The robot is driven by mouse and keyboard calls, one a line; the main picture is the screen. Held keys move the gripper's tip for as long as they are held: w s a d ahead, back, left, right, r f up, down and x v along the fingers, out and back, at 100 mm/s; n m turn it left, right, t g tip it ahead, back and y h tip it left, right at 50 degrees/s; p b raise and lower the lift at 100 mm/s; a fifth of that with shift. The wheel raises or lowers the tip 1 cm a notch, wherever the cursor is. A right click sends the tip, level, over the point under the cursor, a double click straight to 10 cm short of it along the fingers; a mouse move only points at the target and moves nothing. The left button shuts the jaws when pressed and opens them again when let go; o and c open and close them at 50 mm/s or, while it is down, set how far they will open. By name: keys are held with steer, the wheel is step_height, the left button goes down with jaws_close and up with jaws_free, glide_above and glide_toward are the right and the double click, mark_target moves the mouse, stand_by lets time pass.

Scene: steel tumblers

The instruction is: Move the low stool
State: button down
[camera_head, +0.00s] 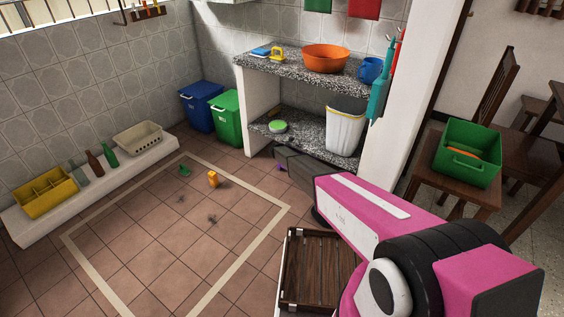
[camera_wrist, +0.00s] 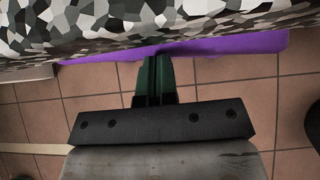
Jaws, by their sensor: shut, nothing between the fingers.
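A purple thing (camera_wrist: 225,45) lies low under the speckled granite shelf in the wrist view, mostly hidden by it; it may be the low stool, but I cannot tell its shape. A small purple bit (camera_head: 281,168) also shows beside my arm in the head view. My gripper (camera_wrist: 158,58) is shut and empty, its dark green fingers together. Their tips are at the purple edge, just below the shelf's front; I cannot tell if they touch it. In the head view my arm hides the fingers.
The granite lower shelf (camera_wrist: 100,25) hangs close over the fingers. It holds a white bin (camera_head: 345,132) and a green-topped item (camera_head: 278,126). Green (camera_head: 226,118) and blue (camera_head: 200,105) bins stand left. A slatted wooden crate (camera_head: 312,275) is below my arm. The tiled floor's middle is mostly clear.

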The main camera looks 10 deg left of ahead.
steer(key=shift+w+d+f, duration=0.15)
steer(key=shift+w+f, duration=0.05)
steer(key=shift+s, duration=0.1)
steer(key=s+a+f+v, duration=0.1)
steer(key=f+v, duration=0.1)
steer(key=v, duration=1.1)
steer(key=shift+s, duration=0.35)
